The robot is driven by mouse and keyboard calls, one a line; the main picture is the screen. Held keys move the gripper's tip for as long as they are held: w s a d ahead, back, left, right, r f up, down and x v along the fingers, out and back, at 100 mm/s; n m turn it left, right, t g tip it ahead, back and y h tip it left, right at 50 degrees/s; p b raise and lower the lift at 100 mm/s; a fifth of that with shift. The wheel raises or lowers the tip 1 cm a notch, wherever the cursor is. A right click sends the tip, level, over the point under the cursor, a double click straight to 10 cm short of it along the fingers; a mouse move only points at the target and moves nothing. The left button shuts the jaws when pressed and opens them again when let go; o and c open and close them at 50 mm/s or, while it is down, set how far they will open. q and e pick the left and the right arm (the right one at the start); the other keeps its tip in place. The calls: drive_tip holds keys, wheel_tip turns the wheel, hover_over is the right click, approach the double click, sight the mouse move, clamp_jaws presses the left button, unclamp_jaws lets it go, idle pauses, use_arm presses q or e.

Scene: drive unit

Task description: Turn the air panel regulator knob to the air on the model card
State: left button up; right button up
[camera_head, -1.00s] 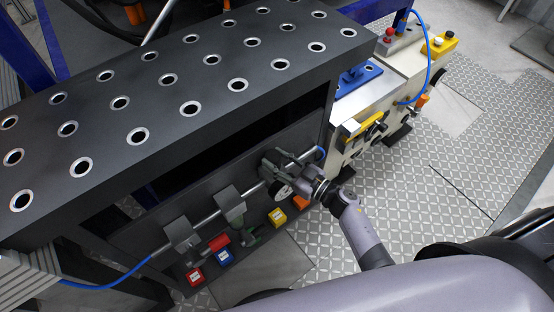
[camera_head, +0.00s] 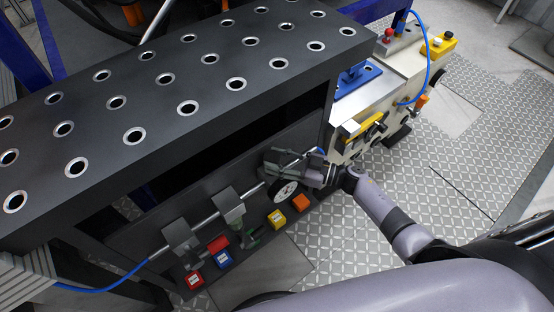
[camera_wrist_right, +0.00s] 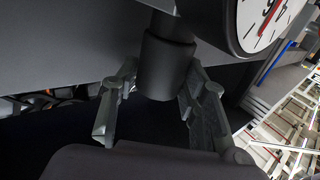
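My right gripper (camera_head: 312,172) is at the right end of the dark panel, beside the white round gauge (camera_head: 284,192). In the right wrist view my right gripper (camera_wrist_right: 162,95) has its two fingers spread on either side of a dark cylindrical knob (camera_wrist_right: 166,66). The fingers look open, with the knob's end between them; whether a fingertip touches it is unclear. The gauge (camera_wrist_right: 262,18) is just right of the knob, with a red needle on its face. The knob is hard to make out in the head view. A model card cannot be identified. My left gripper is out of view.
A black bench top (camera_head: 185,75) with holes overhangs the panel. A metal pipe (camera_head: 208,218) with fittings runs along the panel. Red, blue, yellow and orange tags (camera_head: 277,218) sit below. A cream machine (camera_head: 385,85) stands to the right. The patterned floor is clear.

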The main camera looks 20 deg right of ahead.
drive_tip(key=o, duration=0.4)
drive_tip(key=v, duration=1.2)
idle(0.3)
drive_tip(key=s+d+f+m+h+p, duration=0.1)
drive_tip(key=s+d+f+m+h, duration=0.2)
drive_tip(key=f, duration=0.5)
drive_tip(key=s+f+m+h+p, duration=0.1)
drive_tip(key=s+f+m+h, duration=0.15)
drive_tip(key=f+h, duration=0.45)
drive_tip(key=s+d+f+m+h+p, duration=0.1)
drive_tip(key=s+d+f+m+h, duration=0.2)
drive_tip(key=f, duration=0.6)
drive_tip(key=s+a+f+g, duration=0.2)
drive_tip(key=s+f+g, duration=0.1)
drive_tip(key=s, duration=0.6)
drive_tip(key=s+a+f+g+h, duration=0.1)
drive_tip(key=s+a+f+g, duration=0.2)
drive_tip(key=s, duration=0.7)
drive_tip(key=s+a+f+g+p, duration=0.1)
drive_tip(key=s+a+f+g, duration=0.1)
drive_tip(key=s+f, duration=0.3)
drive_tip(key=shift+s+a+f+g+h, duration=0.1)
drive_tip(key=shift+s+f+g+h, duration=0.2)
drive_tip(key=shift+s, duration=0.8)
drive_tip(key=shift+s+a+g+h, duration=0.1)
drive_tip(key=shift+s+g, duration=0.3)
drive_tip(key=shift+s, duration=0.7)
